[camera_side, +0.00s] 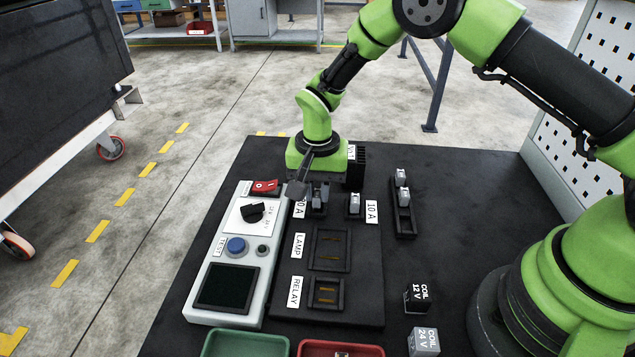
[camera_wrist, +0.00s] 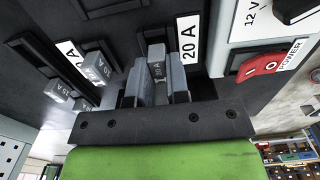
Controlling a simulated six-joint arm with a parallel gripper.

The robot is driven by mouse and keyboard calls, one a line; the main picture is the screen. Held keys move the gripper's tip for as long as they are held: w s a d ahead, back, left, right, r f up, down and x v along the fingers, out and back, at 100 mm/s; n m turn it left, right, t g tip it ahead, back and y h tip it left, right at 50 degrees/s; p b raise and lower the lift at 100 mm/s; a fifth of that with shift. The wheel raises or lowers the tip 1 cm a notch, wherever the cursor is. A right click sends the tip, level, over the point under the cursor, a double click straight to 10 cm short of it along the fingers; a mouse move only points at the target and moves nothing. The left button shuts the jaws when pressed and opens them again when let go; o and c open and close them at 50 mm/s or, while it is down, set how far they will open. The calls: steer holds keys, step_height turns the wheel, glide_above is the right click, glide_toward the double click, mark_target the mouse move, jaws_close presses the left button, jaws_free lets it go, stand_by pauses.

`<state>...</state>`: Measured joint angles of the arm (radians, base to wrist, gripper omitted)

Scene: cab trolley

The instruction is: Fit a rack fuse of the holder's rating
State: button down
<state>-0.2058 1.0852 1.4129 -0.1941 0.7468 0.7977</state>
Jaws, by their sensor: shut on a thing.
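My gripper (camera_side: 318,201) is at the 20 A holder, beside the 20 A label (camera_wrist: 188,39). In the wrist view its fingers (camera_wrist: 161,80) are shut on a grey fuse (camera_wrist: 157,56), whose marking is too small to read surely. The fingers hide most of the holder, so I cannot tell whether the fuse is seated. The 10 A holder, next to its label (camera_side: 372,211), has a pale fuse (camera_side: 354,202) in it. The black fuse rack (camera_side: 404,224) to the right carries two pale fuses (camera_side: 401,175) near its far end.
The control panel (camera_side: 203,294), with a red power switch (camera_side: 265,186), knob and blue button, stands close left. Lamp (camera_side: 330,250) and relay (camera_side: 325,293) sockets lie nearer. Two coil blocks (camera_side: 417,297) and green (camera_side: 245,345) and red (camera_side: 348,347) trays are in front.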

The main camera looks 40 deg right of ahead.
steer(key=shift+f, duration=0.25)
stand_by(0.6)
stand_by(0.4)
steer(key=c, duration=1)
jaws_free()
step_height(320, 180, up, 10)
step_height(320, 180, up, 7)
steer(key=t, duration=0.1)
glide_above(318, 191)
steer(key=s+d, duration=0.1)
steer(key=s, duration=0.1)
steer(key=s+d+r+n+t+y, duration=0.1)
steer(key=s+d+r+n+t, duration=0.1)
steer(key=s+r, duration=0.5)
steer(key=s+r+n+t, duration=0.1)
steer(key=s, duration=0.3)
steer(key=s+d+r+n+t, duration=0.1)
steer(key=s, duration=0.4)
steer(key=s+d+r+n+t+y, duration=0.1)
steer(key=s+r+t, duration=0.1)
steer(key=s, duration=0.3)
